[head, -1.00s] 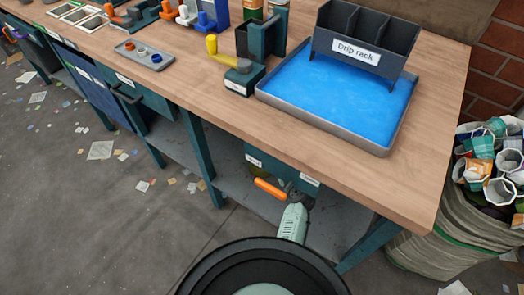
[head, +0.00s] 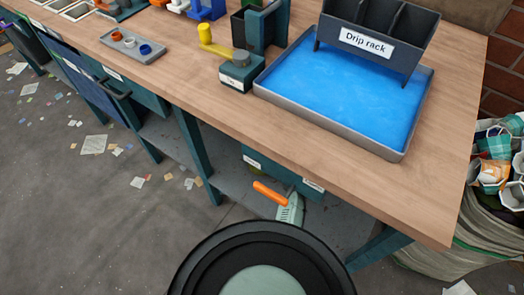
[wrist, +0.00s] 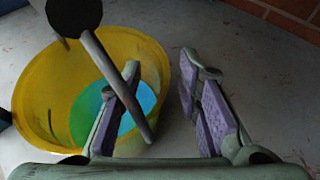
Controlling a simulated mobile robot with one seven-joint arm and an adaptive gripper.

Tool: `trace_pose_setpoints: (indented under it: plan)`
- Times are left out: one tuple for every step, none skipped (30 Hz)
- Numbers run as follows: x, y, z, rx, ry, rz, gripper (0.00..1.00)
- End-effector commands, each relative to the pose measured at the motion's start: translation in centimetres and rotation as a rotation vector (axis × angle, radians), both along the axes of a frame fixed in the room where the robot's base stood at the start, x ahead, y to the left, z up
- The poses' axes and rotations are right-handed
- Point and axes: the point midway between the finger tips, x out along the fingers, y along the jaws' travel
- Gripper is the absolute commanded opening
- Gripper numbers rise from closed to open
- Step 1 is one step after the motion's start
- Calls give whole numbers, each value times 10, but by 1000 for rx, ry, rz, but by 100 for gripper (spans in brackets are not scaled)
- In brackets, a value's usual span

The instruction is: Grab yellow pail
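The yellow pail (wrist: 38,95) fills the left of the wrist view, with blue and green showing inside it. My gripper (wrist: 165,100) is open, with purple pads on both fingers. The left finger overlaps the pail's opening and the right finger is outside the pail, so the right side of the rim lies between them. I cannot tell whether either finger touches the pail. A grey rod with a round black end (wrist: 75,14) crosses in front of the pail and the left finger. In the head view the pail and fingertips are hidden under the bench.
The wooden bench (head: 200,110) overhangs the grey lower shelf (head: 235,190) where my arm reaches in. An orange bar (head: 269,193) shows beside my arm. A blue-lined tray (head: 340,105) with the drip rack (head: 368,42) stands on top. A full sack (head: 480,240) is at right.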

Motion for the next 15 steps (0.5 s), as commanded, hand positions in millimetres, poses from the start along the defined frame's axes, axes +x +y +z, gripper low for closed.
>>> trace_pose_setpoints:
  plan:
    - [0,0,0,0,0,0,26]
    - [0,0,0,0,0,0,24]
    - [0,0,0,0,0,0,21]
    - [0,0,0,0,0,0,19]
    - [0,0,0,0,0,0,17]
    - [0,0,0,0,0,0,14]
    - [0,0,0,0,0,0,12]
    - [0,0,0,0,0,0,10]
    - [0,0,0,0,0,0,8]
    - [0,0,0,0,0,0,6]
    - [0,0,0,0,0,0,4]
    - [0,0,0,0,0,0,1]
    - [0,0,0,0,0,0,0]
    - [0,0,0,0,0,0,0]
    - [0,0,0,0,0,0,0]
